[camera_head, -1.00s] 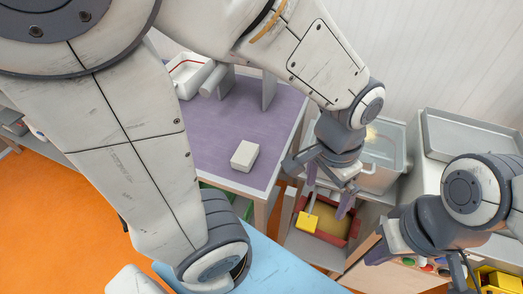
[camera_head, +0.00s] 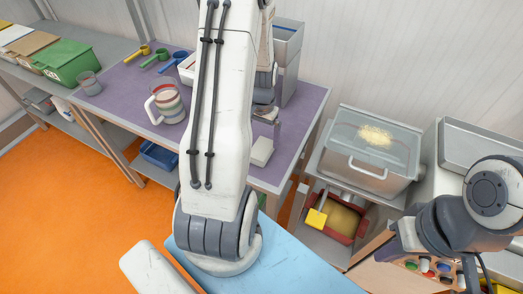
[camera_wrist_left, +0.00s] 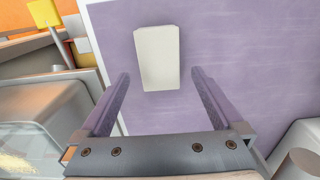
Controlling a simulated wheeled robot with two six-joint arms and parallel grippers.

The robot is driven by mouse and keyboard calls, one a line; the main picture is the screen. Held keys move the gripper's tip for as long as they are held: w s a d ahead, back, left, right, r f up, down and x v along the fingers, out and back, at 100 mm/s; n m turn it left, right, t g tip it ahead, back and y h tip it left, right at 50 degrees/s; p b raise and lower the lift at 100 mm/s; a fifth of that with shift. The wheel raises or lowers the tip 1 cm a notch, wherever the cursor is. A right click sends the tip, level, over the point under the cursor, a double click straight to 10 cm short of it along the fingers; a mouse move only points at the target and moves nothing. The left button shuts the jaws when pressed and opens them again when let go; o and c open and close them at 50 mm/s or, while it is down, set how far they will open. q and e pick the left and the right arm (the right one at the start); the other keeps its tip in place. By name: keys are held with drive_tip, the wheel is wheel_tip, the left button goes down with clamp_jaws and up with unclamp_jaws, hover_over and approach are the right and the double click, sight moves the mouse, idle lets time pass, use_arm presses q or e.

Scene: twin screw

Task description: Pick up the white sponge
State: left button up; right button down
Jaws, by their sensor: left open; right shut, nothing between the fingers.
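The white sponge (camera_head: 262,151), a pale rectangular block, lies on the purple table top near its front right edge. In the left wrist view the sponge (camera_wrist_left: 157,58) lies ahead of my left gripper (camera_wrist_left: 159,77), roughly centred between its two spread purple fingers. The left gripper is open and empty; its height above the sponge is hard to judge. In the head view my left arm partly hides this gripper (camera_head: 268,122). My right gripper (camera_head: 388,252) is shut and empty at the lower right, near the wooden paint tray; its fingers are hard to make out.
A lidded clear bin (camera_head: 370,150) stands right of the table (camera_head: 225,127). A yellow-headed tool (camera_head: 316,218) is below it. Table around the sponge is clear.

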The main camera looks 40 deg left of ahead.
sight(262, 148)
use_arm(q)
drive_tip(key=f, duration=0.3)
drive_tip(key=f+p, duration=0.1)
drive_tip(key=shift+s+d+f, duration=0.1)
drive_tip(key=shift+s+f, duration=0.15)
drive_tip(key=shift+f, duration=0.65)
drive_tip(key=c, duration=1.2)
drive_tip(key=shift+c, duration=0.2)
drive_tip(key=shift+w+r, duration=0.1)
drive_tip(key=shift+r, duration=0.35)
drive_tip(key=r, duration=0.2)
drive_tip(key=r+b, duration=0.1)
drive_tip(key=shift+w+d+r, duration=0.25)
drive_tip(key=shift+r, duration=0.05)
drive_tip(key=w+d+r+b, duration=0.1)
drive_tip(key=w+d+r, duration=0.5)
drive_tip(key=w+d, duration=0.1)
drive_tip(key=shift+d+r, duration=0.3)
drive_tip(key=shift+d, duration=0.35)
